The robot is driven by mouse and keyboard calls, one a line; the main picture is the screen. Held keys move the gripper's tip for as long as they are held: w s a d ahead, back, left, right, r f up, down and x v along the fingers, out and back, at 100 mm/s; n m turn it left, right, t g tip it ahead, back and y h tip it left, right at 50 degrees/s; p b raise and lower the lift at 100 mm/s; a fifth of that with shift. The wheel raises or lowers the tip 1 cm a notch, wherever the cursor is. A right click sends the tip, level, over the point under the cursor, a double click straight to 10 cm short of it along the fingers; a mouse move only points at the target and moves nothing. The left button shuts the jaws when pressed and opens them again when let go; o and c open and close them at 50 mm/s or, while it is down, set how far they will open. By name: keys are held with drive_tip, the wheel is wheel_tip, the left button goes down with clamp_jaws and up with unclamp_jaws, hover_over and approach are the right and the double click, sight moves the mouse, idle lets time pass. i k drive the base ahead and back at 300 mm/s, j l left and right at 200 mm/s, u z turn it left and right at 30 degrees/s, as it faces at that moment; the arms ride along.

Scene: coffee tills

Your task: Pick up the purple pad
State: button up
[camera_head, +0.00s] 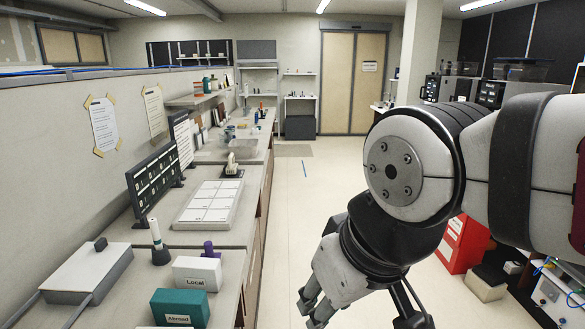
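A small purple object (208,249), the only purple thing I see, stands on the left counter just behind the white box marked "Local" (197,273). The box hides its lower part, so I cannot tell its full shape. My gripper (311,308) hangs over the aisle to the right of the counter, pointing down and to the left. Its fingertips look apart with nothing between them. It is well clear of the purple object.
A teal box marked "Abroad" (180,308) stands in front of the white box. A grey lidded case (88,272), a white-tipped dark holder (158,243) and a gridded tray (209,204) share the counter. A red bin (463,243) stands right. The aisle floor is clear.

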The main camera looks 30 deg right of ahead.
sight(208, 247)
drive_tip(key=z, duration=1.4)
drive_tip(key=u, duration=1.55)
drive_tip(key=k, duration=0.3)
drive_tip(key=i+l+u, duration=0.1)
drive_tip(key=i+l, duration=0.15)
drive_tip(key=i+l+u, duration=0.1)
drive_tip(key=l, duration=0.25)
drive_tip(key=i+l+u, duration=0.1)
drive_tip(key=i+l, duration=0.25)
drive_tip(key=i+l+u, duration=0.15)
drive_tip(key=l, duration=0.2)
drive_tip(key=i+l+u, duration=0.1)
drive_tip(key=i+l, duration=0.15)
drive_tip(key=i+l+u, duration=0.1)
drive_tip(key=l, duration=0.4)
drive_tip(key=i+l+u, duration=0.1)
drive_tip(key=i+l, duration=0.15)
drive_tip(key=l, duration=0.15)
drive_tip(key=i+l+u, duration=0.1)
drive_tip(key=l, duration=0.3)
